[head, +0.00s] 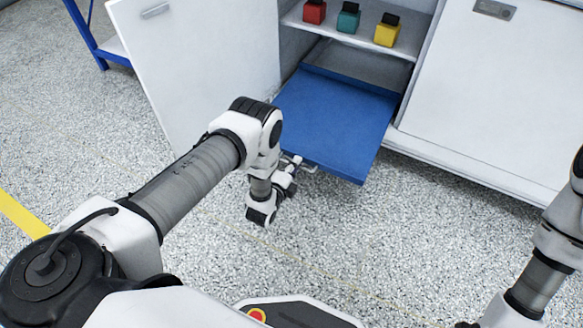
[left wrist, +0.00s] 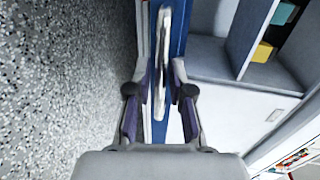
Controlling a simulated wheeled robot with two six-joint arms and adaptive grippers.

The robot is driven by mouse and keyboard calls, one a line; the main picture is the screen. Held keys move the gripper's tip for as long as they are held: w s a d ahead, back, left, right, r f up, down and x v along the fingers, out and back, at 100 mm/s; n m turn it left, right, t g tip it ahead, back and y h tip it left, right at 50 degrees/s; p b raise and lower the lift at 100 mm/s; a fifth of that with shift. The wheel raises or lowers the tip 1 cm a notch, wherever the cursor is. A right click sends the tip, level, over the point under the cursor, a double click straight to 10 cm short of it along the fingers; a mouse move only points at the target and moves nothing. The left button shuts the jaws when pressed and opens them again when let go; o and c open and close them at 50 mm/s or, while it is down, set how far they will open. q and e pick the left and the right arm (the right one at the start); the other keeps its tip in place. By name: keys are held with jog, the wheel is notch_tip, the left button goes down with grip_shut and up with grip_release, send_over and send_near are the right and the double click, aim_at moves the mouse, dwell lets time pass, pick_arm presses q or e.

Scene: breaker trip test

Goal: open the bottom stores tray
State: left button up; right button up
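The blue bottom stores tray (head: 335,120) sticks out of the white cabinet, low down. Its silver bar handle (left wrist: 161,60) runs up the middle of the left wrist view, against the blue tray front (left wrist: 180,35). My left gripper (head: 298,166) is at the tray's front edge in the head view. In the left wrist view its two fingers (left wrist: 159,95) stand apart on either side of the handle, with gaps showing. My right arm comes in at the lower right of the head view; its gripper's fingers are cut off or too small to make out.
A white cabinet door (head: 200,60) stands open left of the tray. Red (head: 314,12), teal (head: 348,20) and yellow (head: 386,33) blocks with black tops sit on the shelf above. A closed white panel (head: 500,90) is to the right. The speckled floor before the tray is clear.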

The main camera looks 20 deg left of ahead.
pick_arm(q)
jog(key=s+r, duration=0.2)
jog(key=s, duration=0.9)
jog(key=shift+s+a+r, duration=0.15)
jog(key=shift+s+a, duration=0.05)
jog(key=shift+s, duration=0.1)
jog(key=w+r, duration=0.5)
jog(key=r, duration=0.2)
jog(key=s+f+n+g, duration=0.3)
jog(key=s+n+g, duration=0.6)
jog(key=s, duration=0.5)
jog(key=s+f+n+g, duration=0.2)
jog(key=s+n+g, duration=0.5)
jog(key=s+n, duration=0.5)
notch_tip(320, 180, up, 34)
jog(key=s+m+p, duration=0.1)
jog(key=m+p, duration=0.1)
jog(key=p, duration=3.2)
jog(key=shift+s+d+y, duration=0.15)
jog(key=shift+s+y, duration=0.15)
